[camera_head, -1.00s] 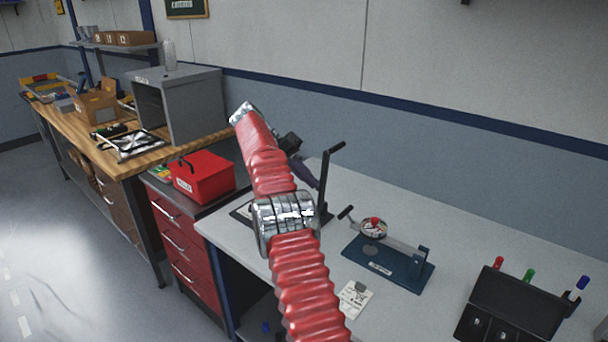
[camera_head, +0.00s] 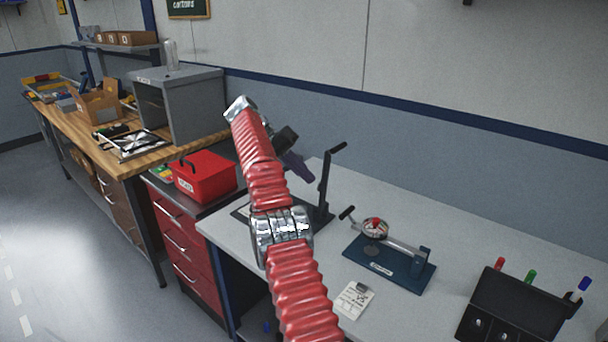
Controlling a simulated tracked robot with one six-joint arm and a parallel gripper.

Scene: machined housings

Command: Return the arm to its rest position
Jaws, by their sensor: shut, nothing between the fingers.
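My red, ribbed arm with silver joints rises from the bottom middle of the head view and bends over the grey bench. My gripper (camera_head: 298,167) shows as a small dark and purplish shape just right of the upper arm. It is shut and empty, in front of the wall and left of the black upright stand. The upper arm hides part of the wrist.
A black stand with a lever (camera_head: 324,190) is close to my gripper. A red box (camera_head: 204,178) sits on the left cabinet.

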